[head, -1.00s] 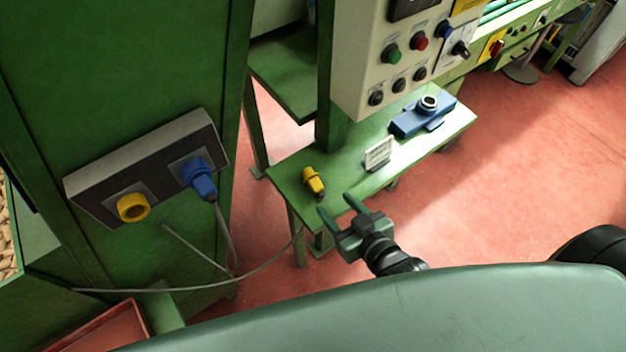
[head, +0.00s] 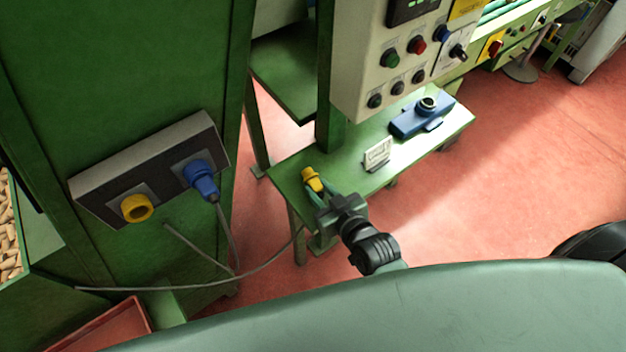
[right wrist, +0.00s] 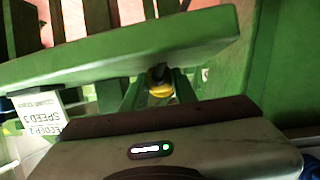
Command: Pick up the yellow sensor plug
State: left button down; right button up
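The yellow sensor plug (head: 311,177) lies near the left end of the small green shelf table (head: 372,181). My right gripper (head: 319,189) is at the plug with its fingers apart. In the right wrist view the yellow plug (right wrist: 159,82) shows between the two green fingers (right wrist: 158,92), with small gaps on both sides. The plug's dark end is partly hidden behind the gripper in the head view. My left gripper is not in view.
A yellow socket (head: 137,208) and a blue plug (head: 202,182) sit on the grey panel at left. A grey cable (head: 180,288) hangs low below it. A white label card (head: 378,154) and a blue device (head: 422,117) stand farther along the shelf, under the control box (head: 388,60).

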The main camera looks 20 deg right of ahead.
grip_shut()
